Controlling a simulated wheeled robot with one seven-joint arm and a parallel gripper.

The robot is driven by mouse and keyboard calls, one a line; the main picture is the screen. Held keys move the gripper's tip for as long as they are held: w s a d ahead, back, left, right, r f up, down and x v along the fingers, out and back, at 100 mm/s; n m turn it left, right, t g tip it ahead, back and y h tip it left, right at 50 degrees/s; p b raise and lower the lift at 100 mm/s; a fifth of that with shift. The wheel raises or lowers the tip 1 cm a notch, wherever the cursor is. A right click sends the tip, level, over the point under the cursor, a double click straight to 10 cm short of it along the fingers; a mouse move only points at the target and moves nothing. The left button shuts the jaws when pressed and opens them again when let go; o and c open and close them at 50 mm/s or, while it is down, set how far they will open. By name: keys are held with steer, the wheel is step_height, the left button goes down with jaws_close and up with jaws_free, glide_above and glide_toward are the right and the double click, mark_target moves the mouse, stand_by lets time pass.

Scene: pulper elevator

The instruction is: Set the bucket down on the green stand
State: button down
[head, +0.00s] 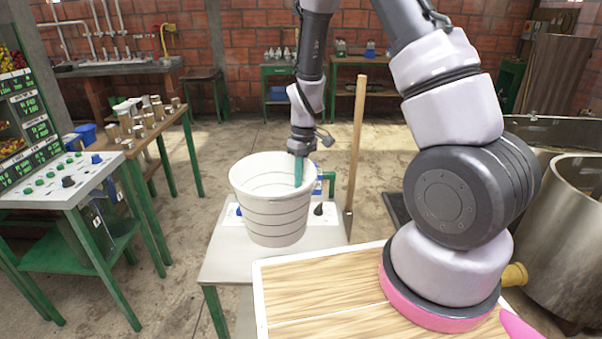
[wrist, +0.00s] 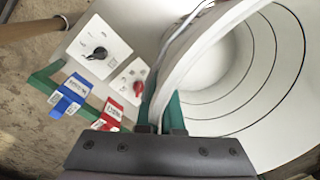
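The white bucket (head: 272,205), ringed with thin dark lines, is upright at the middle of the head view. It also fills the right of the wrist view (wrist: 235,85) and looks empty inside. My gripper (head: 298,172) is at its right rim, with teal fingers (wrist: 160,112) on both sides of the rim wall, shut on it. A grey-topped stand with green legs (head: 222,262) is under and around the bucket in the picture. I cannot tell whether the bucket's base touches its top. The bucket hides part of that top.
A control panel with a black knob (head: 319,210) and green piping (head: 327,180) are behind the bucket. A wooden pole (head: 356,150) stands right of it. A wooden top (head: 325,290) is in front, a steel drum (head: 565,240) at right. Green-legged tables (head: 150,135) stand left.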

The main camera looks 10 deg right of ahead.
step_height(320, 180, down, 9)
stand_by(0.8)
steer(key=c, duration=1)
jaws_free()
